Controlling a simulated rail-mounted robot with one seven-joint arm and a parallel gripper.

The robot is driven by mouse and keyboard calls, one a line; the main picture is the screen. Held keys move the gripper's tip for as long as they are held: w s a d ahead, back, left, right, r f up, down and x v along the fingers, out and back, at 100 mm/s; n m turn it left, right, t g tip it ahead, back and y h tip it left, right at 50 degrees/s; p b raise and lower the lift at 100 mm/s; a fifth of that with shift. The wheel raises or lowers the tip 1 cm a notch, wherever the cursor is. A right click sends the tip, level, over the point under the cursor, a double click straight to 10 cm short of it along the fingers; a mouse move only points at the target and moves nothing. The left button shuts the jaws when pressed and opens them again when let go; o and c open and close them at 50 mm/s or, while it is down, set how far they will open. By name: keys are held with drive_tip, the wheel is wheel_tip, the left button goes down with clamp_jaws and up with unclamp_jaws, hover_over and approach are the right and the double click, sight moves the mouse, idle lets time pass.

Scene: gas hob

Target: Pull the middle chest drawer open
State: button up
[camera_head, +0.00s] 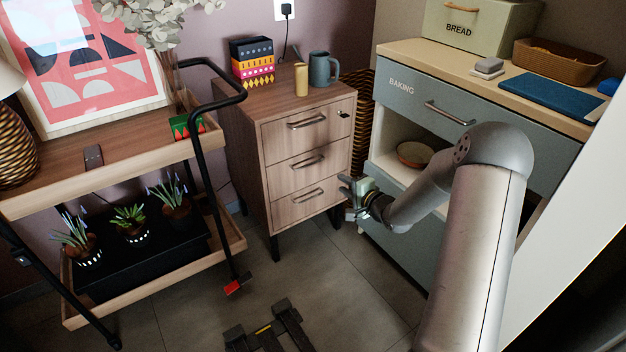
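The wooden chest (240,155) stands on dark legs against the back wall, with three drawers stacked in its front. The middle drawer (290,174) has a metal bar handle (308,162) and looks closed, as do the top drawer (283,139) and the bottom drawer (290,212). A small dark key or lock shows at the top drawer's right. My gripper (347,190) is to the right of the chest's lower front, near the bottom drawer's right edge in the picture and apart from the middle handle. Its fingers are small here and seem spread, with nothing seen between them.
A two-tier cart (232,240) with a black rail stands left of the chest. A blue-grey cabinet (400,85) marked BAKING is close on the right, beside my arm. A mug (322,70) and boxes stand on the chest.

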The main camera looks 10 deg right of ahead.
drive_tip(key=b+x, duration=0.5)
drive_tip(key=x, duration=1.2)
drive_tip(key=shift+w+b, duration=0.25)
drive_tip(key=shift+b, duration=0.05)
clamp_jaws()
